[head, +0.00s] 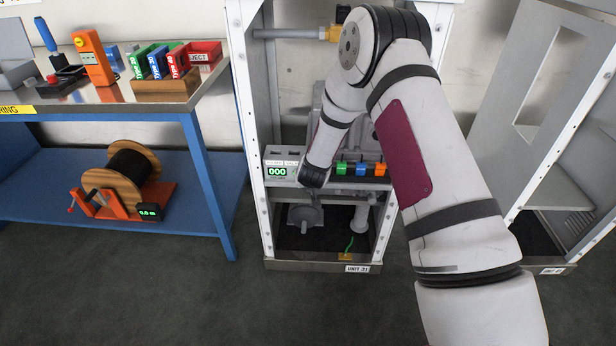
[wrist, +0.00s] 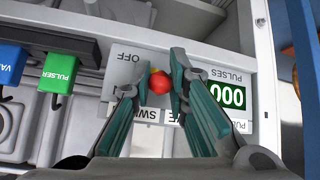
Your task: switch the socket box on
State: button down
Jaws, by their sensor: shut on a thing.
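The switch (wrist: 160,84) is a small red ball-shaped knob on a pale grey panel in the wrist view. The panel has an OFF label (wrist: 130,57), upside down, and a partly covered label that starts with SW. My gripper (wrist: 155,80) has its two fingers on either side of the red knob and is shut on it. A green counter display (wrist: 227,95) reads 000 and is marked PULSES; it also shows in the head view (head: 277,171). In the head view my arm hides the switch and the gripper fingers. I cannot tell which part is the socket box.
The cabinet (head: 251,120) has upright side posts. A blue workbench (head: 205,150) with a cable reel (head: 120,180) stands left. The floor in front is clear.

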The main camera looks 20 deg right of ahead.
jog(key=shift+w+r+g+p, duration=0.1)
jog(key=shift+g+p, duration=0.2)
dwell(0.4)
jog(key=c, duration=1.5)
grip_release()
jog(key=shift+r, duration=0.1)
jog(key=v, duration=1.2)
jog(key=shift+d, duration=0.1)
